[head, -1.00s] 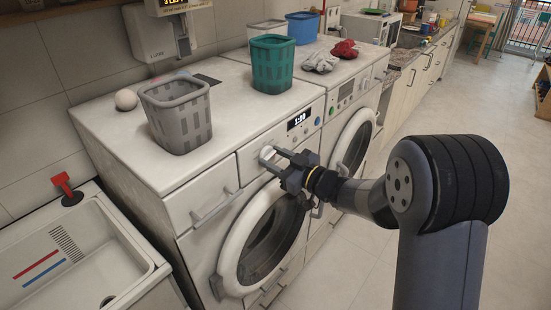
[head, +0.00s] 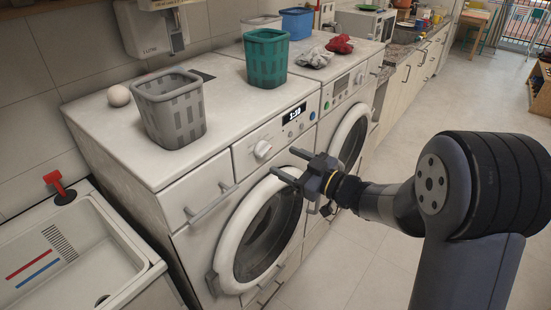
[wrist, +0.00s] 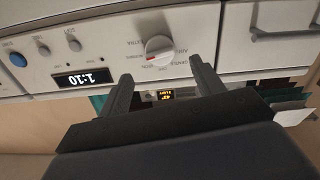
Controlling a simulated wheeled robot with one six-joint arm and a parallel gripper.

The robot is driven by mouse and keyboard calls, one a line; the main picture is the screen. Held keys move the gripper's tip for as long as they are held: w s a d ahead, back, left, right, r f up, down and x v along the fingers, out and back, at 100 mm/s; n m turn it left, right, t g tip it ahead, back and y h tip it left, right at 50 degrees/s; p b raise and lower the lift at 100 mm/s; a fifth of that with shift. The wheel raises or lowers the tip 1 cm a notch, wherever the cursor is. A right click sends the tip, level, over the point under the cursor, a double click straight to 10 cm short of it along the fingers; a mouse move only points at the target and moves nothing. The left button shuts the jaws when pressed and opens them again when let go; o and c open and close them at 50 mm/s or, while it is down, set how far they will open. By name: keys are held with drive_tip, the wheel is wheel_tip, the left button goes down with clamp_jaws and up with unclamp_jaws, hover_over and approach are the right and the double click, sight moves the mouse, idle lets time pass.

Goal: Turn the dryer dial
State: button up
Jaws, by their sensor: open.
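The dial (head: 263,149) is a round white knob on the front panel of the nearer white front-loading machine (head: 190,240). In the wrist view the dial (wrist: 158,50) has a red mark on its left side and printed labels around it. My gripper (head: 282,162) is open and empty, its two fingers pointing towards the panel, to the right of the dial in the head view. In the wrist view my gripper (wrist: 160,72) has its fingertips apart on either side below the dial, not touching it. A lit display (head: 293,113) sits right of the dial.
Grey (head: 172,110) and green (head: 266,57) baskets and a white ball (head: 118,96) stand on the machine tops. A drawer handle (head: 212,203) and the round door (head: 262,235) protrude near my gripper. A sink (head: 70,262) is at left. The floor at right is open.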

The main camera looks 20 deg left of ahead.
sight(267, 152)
drive_tip(key=v, duration=0.4)
drive_tip(key=shift+s+d, duration=0.15)
drive_tip(key=shift+d, duration=0.25)
drive_tip(key=shift+a, duration=0.15)
drive_tip(key=p+x, duration=0.1)
drive_tip(key=x, duration=1)
drive_tip(key=shift+p, duration=0.3)
drive_tip(key=shift+n, duration=0.3)
drive_tip(key=shift+d, duration=0.25)
